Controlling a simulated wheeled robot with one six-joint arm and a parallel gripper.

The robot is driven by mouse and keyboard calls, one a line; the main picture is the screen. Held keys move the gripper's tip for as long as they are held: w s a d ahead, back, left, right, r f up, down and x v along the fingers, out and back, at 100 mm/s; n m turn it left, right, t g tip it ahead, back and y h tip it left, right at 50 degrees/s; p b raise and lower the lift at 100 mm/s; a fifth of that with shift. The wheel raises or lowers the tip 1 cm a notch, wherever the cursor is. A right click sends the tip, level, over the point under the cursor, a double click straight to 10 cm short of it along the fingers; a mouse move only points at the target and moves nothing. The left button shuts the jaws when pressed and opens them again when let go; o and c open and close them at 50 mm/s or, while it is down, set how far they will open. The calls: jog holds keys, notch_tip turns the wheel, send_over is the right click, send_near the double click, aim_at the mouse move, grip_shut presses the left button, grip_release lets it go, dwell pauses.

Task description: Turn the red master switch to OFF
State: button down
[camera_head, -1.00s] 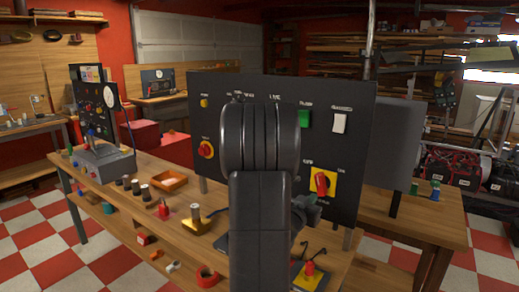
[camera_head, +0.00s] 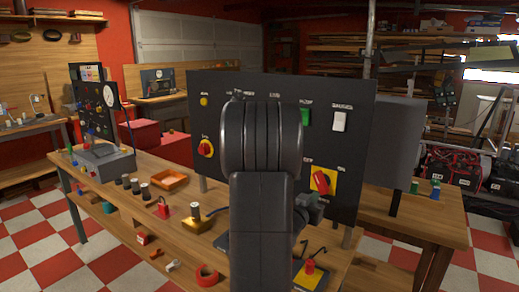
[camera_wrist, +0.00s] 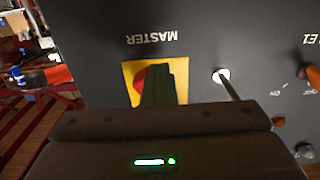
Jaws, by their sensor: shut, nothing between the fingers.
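The red master switch (camera_head: 321,182) is a red handle on a yellow plate on the dark upright panel, at its lower right. Its handle lies slanted in the body camera view. In the wrist view, which is upside down, the yellow plate (camera_wrist: 128,82) shows under the MASTER lettering, with the red handle (camera_wrist: 141,77) partly hidden. My gripper (camera_wrist: 160,80) is shut and empty, its dark fingers in front of the switch. Whether they touch the handle I cannot tell. In the body camera view, my arm hides much of the gripper, just below the switch.
A toggle lever (camera_wrist: 227,84) stands beside the master switch in the wrist view. A wooden bench (camera_head: 123,210) with small parts lies below.

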jog(key=shift+s+d, duration=0.15)
jog(key=shift+d, duration=0.1)
jog(key=b+v, duration=0.2)
jog(key=v, duration=0.4)
jog(key=shift+f, duration=0.4)
jog(key=shift+s+d, duration=0.15)
jog(key=shift+s, duration=0.05)
dwell(0.3)
